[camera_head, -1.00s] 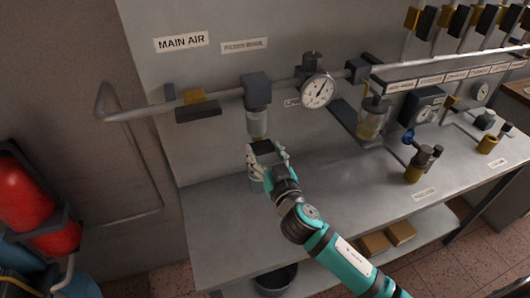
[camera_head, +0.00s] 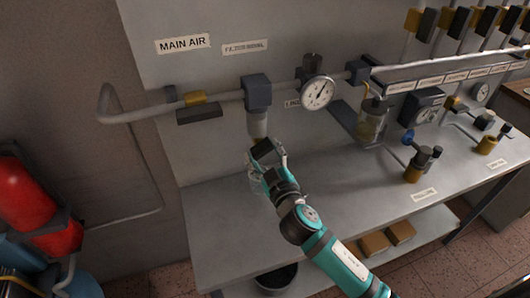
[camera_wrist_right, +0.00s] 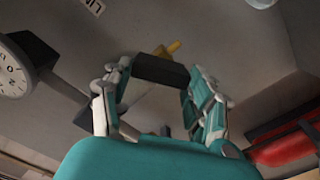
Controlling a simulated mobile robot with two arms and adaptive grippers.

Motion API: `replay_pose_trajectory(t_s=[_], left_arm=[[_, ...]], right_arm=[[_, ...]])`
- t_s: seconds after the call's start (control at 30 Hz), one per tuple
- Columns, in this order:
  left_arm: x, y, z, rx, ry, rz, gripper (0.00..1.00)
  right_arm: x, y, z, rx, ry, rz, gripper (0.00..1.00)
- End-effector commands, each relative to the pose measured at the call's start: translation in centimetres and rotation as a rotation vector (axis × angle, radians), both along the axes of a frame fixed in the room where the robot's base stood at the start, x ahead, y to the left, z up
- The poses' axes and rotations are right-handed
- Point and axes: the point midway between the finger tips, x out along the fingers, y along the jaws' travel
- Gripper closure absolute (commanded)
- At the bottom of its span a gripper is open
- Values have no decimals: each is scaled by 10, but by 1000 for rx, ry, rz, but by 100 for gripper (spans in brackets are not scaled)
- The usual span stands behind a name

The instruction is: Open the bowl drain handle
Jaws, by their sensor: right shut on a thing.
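The filter bowl (camera_head: 258,123) is a pale cylinder hanging under a dark grey block (camera_head: 257,92) on the pipe. Just below it, my right gripper (camera_head: 265,150) is shut on a dark rectangular piece, which looks like the drain handle. In the right wrist view, this dark drain handle (camera_wrist_right: 160,70) spans the space between the two fingertips. A yellow piece (camera_wrist_right: 170,48) shows just beyond it. The link between handle and bowl is hard to make out. My left gripper is in neither view.
A round gauge (camera_head: 318,93) is on the pipe to the right of the bowl. A yellow-and-dark valve (camera_head: 194,97) is to the left, near the MAIN AIR label (camera_head: 183,44). A red cylinder (camera_head: 22,195) stands at far left. The bench top (camera_head: 215,215) below is mostly clear.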

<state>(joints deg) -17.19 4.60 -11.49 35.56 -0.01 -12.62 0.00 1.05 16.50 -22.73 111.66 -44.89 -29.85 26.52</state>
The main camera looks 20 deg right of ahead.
Motion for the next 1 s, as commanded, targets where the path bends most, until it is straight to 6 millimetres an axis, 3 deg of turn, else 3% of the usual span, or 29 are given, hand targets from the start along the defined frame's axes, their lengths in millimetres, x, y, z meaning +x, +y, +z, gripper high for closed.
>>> replay_pose_trajectory(t_s=[1.0], left_arm=[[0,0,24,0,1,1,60]], right_arm=[[0,2,-2,-897,-30,1,74]])
